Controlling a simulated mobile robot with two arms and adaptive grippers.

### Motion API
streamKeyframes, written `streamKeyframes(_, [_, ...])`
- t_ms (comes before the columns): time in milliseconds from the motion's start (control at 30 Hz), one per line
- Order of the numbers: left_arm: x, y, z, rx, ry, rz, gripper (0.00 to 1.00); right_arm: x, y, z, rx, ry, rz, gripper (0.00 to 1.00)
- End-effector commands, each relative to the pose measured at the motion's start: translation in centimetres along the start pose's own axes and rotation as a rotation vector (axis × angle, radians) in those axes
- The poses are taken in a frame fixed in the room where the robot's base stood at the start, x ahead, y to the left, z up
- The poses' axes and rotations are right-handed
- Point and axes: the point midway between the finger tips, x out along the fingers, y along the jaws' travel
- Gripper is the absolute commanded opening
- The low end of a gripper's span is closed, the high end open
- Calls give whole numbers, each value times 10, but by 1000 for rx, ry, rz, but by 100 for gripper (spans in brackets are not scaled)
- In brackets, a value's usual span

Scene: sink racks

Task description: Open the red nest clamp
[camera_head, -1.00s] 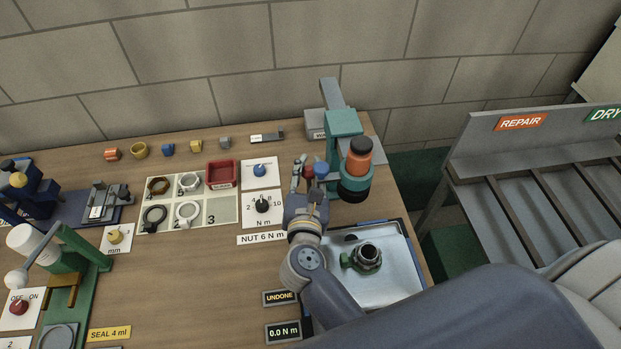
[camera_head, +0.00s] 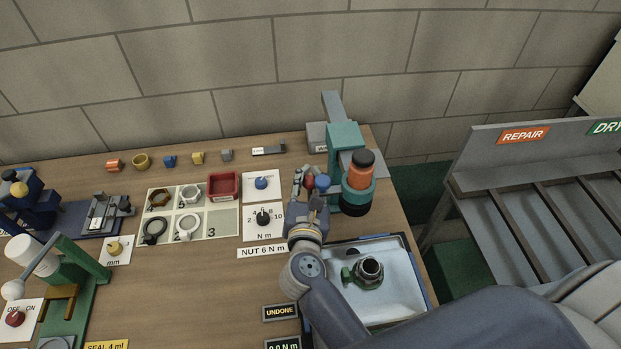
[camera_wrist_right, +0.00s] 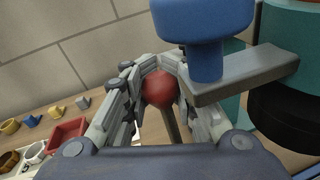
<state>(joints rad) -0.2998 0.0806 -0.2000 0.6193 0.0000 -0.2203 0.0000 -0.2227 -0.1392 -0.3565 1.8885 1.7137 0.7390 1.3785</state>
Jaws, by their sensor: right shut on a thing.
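The red ball knob (camera_head: 309,182), apparently the nest clamp's handle, is beside the teal press stand. In the right wrist view the red knob (camera_wrist_right: 160,88) sits between my right gripper's fingers (camera_wrist_right: 160,100), which are closed on it. A thin stem runs down below it. My right gripper (camera_head: 307,187) reaches up from below in the head view. A blue knob (camera_wrist_right: 203,40) on a grey arm (camera_wrist_right: 245,75) is close beside and above the fingers. The rest of the clamp is hidden by the gripper. My left gripper is not in view.
The teal stand (camera_head: 344,136) with an orange and black cylinder (camera_head: 361,170) is just right of the gripper. A tray (camera_head: 400,290) holding a green-based fitting (camera_head: 368,271) lies in front. A sign reads UNDONE (camera_head: 280,312).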

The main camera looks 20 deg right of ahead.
Motion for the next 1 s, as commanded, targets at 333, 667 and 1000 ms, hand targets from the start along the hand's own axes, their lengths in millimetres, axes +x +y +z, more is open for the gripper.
streamKeyframes(333, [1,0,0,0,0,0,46,-2,2,-8,-1,14,6,0])
streamKeyframes(667, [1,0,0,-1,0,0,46,-2,2,-8,0,16,6,0])
streamKeyframes(1000, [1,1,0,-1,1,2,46,-2,1,-7,0,14,5,47])
